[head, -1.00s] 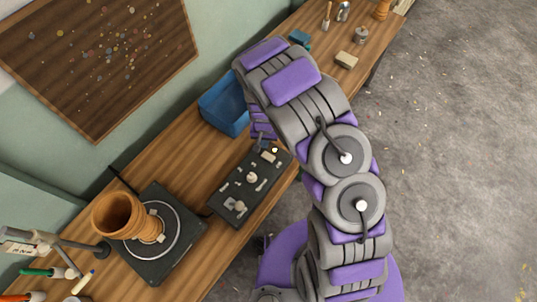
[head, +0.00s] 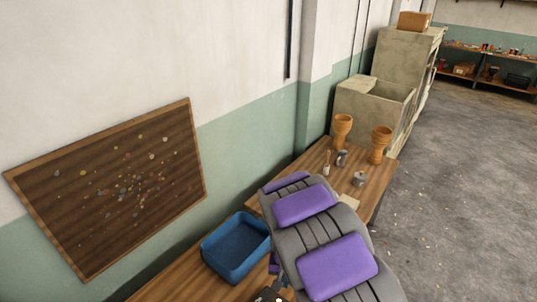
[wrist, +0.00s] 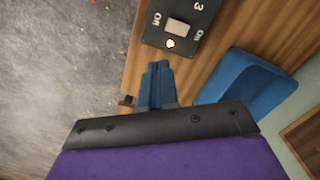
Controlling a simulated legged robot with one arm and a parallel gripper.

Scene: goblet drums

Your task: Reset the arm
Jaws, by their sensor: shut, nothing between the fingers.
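My gripper (wrist: 158,72) shows in the wrist view as two blue fingers pressed together with nothing between them. I cannot tell whether the fingertips touch the panel. In the head view my arm's grey and purple links rise from the bottom edge and hide most of the gripper.
A blue bin (head: 232,262) stands on the wooden table (head: 165,283) beside my arm; it also shows in the wrist view (wrist: 250,88). Goblet drums (head: 342,130) (head: 379,145) and cans (head: 359,179) stand at the table's far end. Open grey floor (head: 460,200) lies to the right.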

